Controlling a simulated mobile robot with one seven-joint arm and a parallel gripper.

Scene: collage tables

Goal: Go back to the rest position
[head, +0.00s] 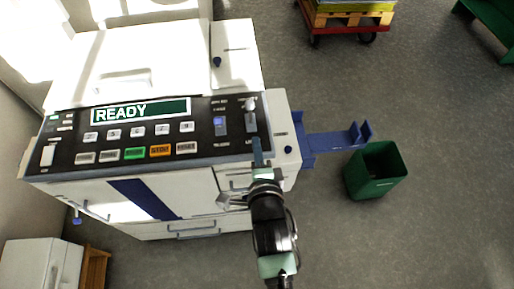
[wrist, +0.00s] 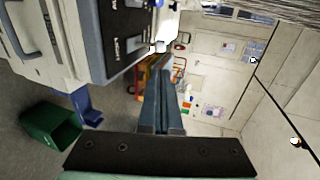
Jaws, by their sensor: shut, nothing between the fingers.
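My gripper (head: 257,142) is shut and empty, with its fingertips over the right end of the printer's dark control panel (head: 72,152) in the head view. The fingers also show shut together in the wrist view (wrist: 164,78). The large white printer (head: 190,187) has a lit display (head: 140,111) that reads READY. A switch with a pale knob (head: 250,112) lies just beyond my fingertips. I cannot tell whether the fingertips touch the panel.
A blue tray (head: 322,143) sticks out from the printer's right side. A green bin (head: 376,171) stands on the floor beside it. A red cart with a pallet (head: 347,18) is at the back. A white cabinet (head: 28,264) is at lower left.

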